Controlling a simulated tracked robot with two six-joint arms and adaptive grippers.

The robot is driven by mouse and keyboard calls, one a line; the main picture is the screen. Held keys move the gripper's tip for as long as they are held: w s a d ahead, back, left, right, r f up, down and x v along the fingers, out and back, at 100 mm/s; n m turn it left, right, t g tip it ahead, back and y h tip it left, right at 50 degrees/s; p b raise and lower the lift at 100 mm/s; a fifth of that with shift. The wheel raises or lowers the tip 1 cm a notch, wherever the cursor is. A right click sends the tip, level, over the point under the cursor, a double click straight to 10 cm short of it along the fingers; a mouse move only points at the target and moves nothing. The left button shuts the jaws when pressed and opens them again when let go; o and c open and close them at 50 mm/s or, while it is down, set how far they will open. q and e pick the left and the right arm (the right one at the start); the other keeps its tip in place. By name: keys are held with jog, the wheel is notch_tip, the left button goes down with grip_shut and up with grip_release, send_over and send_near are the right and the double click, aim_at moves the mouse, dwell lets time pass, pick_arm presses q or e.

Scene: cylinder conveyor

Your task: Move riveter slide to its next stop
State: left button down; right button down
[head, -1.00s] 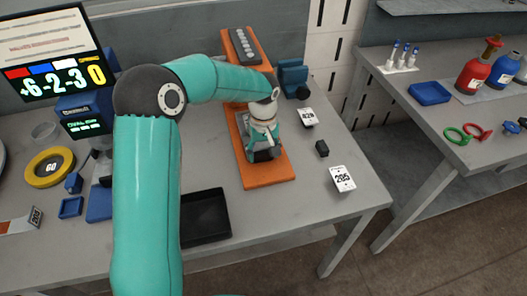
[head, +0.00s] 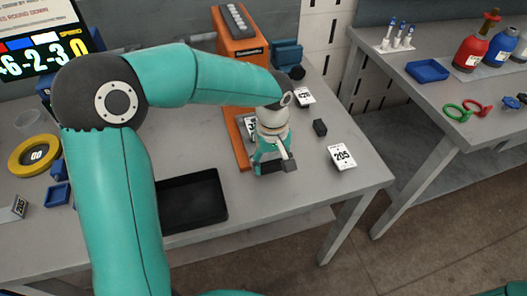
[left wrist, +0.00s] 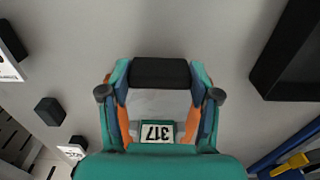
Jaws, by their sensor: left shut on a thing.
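The orange riveter body (head: 238,40) stands at the back of the bench, with an orange base strip (head: 241,150) running toward me. My left gripper (head: 273,165) is at the front end of this strip and hides much of it. In the left wrist view the fingers (left wrist: 160,90) are closed around a black bar (left wrist: 160,72), which lies across their tips. The bar also shows as a dark edge in the head view (head: 282,168). A card reading 317 (left wrist: 157,132) shows between the fingers. I cannot tell which part is the slide. My right gripper is not in view.
A 205 card (head: 343,156), a 429 card (head: 304,96) and a small black block (head: 320,127) lie right of the gripper. A black tray (head: 193,200) lies to its left. A blue tray (head: 428,70) sits on the side bench. Bare bench lies near the right front edge.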

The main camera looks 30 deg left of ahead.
pick_arm(q)
jog(key=shift+s+d+b, duration=0.7)
jog(key=shift+s+d, duration=1.05)
jog(key=shift+d, duration=0.3)
jog(key=c, duration=0.6)
grip_release()
jog(key=o, duration=0.4)
jog(key=shift+s+d, duration=0.1)
jog(key=shift+c, duration=0.2)
jog(key=shift+r, duration=0.15)
jog(key=shift+r, duration=0.25)
notch_tip(320, 180, up, 11)
